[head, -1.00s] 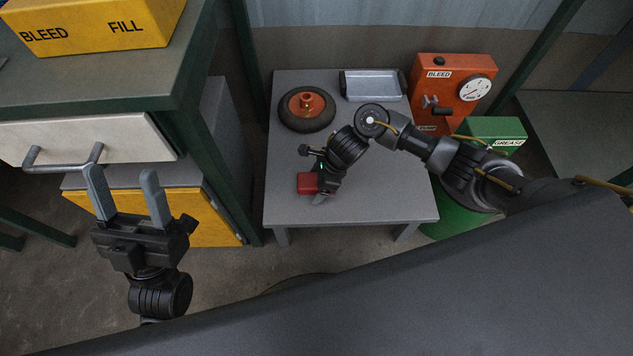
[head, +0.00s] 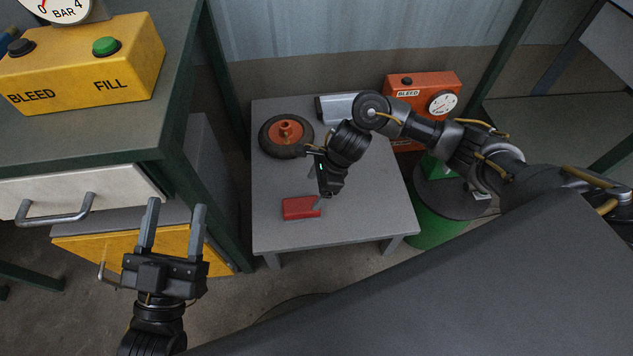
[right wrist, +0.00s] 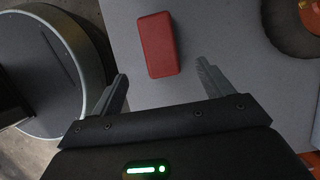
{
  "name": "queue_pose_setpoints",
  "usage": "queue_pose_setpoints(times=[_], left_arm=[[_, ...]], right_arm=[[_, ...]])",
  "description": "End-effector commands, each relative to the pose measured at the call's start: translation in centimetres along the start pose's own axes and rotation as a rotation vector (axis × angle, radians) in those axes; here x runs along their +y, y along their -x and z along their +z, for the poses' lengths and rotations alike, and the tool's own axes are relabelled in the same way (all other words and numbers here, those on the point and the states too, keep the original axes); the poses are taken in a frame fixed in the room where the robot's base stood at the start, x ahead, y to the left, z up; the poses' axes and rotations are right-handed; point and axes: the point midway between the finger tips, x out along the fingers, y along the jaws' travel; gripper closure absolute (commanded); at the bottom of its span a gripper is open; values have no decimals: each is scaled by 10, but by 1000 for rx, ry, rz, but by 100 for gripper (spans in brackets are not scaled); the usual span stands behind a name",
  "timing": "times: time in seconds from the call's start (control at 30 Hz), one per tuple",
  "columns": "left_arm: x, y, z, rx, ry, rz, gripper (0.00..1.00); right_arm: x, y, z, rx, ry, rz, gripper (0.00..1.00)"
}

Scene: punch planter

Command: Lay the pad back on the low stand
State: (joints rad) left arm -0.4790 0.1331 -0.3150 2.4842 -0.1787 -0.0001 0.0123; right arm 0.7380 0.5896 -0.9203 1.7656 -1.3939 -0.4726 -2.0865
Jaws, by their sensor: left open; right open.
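The pad is a red block (head: 300,208) lying flat on the low stand (head: 350,225), a grey table, near its front left part. In the right wrist view the pad (right wrist: 159,45) lies ahead of the two fingertips, with a gap between. My right gripper (head: 317,190) is just behind and above the pad in the head view. In the right wrist view my right gripper (right wrist: 160,80) is open and empty. My left gripper (head: 172,218) is open and empty in front of the cabinet drawers, away from the stand.
A wheel (head: 286,135) and a silver tray (head: 335,108) sit at the stand's back. An orange bleed box (head: 425,90) and a green drum (head: 438,225) stand to the right. The cabinet (head: 75,185) with drawers is left. The stand's front right is clear.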

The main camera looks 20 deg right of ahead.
Motion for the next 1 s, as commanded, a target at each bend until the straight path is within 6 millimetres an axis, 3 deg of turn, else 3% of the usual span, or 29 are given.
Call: queue_pose_setpoints(times=[0.27, 0.37, 0.5, 0.6, 0.7, 0.83, 0.97, 1.0], left_arm=[[2, 0, 4, -30, 2, 6, 43], [2, 1, 4, -29, 2, 6, 43], [2, 0, 4, -29, 2, 6, 43], [2, 0, 4, -29, 1, 6, 43], [2, 0, 4, -29, 1, 5, 43], [2, 0, 4, -29, 1, 5, 43], [2, 1, 4, -29, 1, 5, 43], [2, 1, 4, -28, 1, 5, 43]], right_arm=[[8, 2, 6, -25, -29, 14, 21], [38, -11, 34, -130, -166, 69, 21], [114, -14, 115, -423, -626, 299, 21], [158, 19, 174, -648, -1068, 581, 21], [174, 71, 207, -832, -1498, 926, 21], [164, 141, 204, -1017, -1935, 1407, 21], [147, 191, 171, -1152, -2169, 1828, 21], [143, 201, 160, 1170, 2178, -1906, 21]])
